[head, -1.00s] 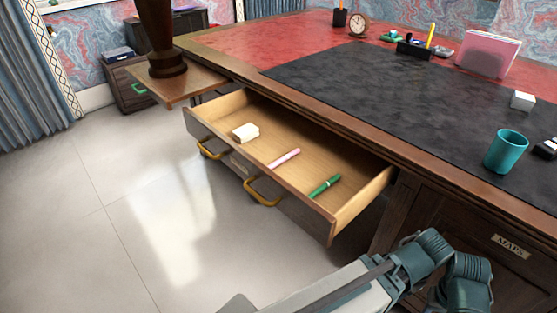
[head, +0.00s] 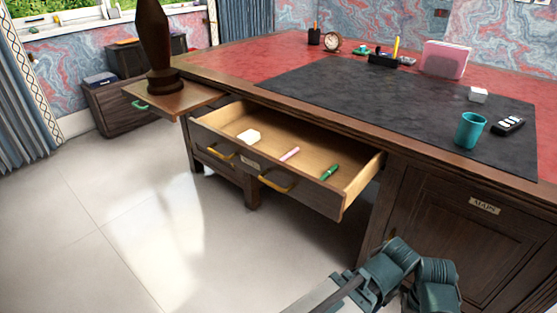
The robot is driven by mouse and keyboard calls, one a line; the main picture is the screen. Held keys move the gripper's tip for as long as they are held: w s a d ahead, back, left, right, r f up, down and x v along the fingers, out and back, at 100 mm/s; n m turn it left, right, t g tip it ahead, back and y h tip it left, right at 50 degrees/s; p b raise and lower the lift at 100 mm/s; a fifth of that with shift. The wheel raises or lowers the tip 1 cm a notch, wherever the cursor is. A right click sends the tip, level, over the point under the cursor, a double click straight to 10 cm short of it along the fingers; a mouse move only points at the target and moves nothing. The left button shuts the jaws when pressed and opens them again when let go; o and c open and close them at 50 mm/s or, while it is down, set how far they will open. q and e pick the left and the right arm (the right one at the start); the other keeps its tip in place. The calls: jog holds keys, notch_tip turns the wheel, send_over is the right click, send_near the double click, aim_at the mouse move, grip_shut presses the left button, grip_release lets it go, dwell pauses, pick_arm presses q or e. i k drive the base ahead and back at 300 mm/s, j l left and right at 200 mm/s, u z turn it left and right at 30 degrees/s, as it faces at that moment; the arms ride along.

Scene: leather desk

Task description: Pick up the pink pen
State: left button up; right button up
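The pink pen (head: 289,153) lies in the open desk drawer (head: 312,138), near its front wall. It is between a white block of notes (head: 249,137) on its left and a green pen (head: 329,172) on its right. The drawer's front wall partly hides the near end of the pink pen.
A teal cup (head: 470,130) and a black phone-like device (head: 508,126) stand on the desk's dark mat (head: 350,95). A dark statue (head: 157,50) stands on a pull-out shelf (head: 190,98) at left. The floor (head: 130,225) before the drawer is clear.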

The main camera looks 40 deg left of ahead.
aim_at(297, 149)
jog(key=u, duration=1.35)
jog(key=l+u, duration=0.15)
jog(key=l, duration=0.6)
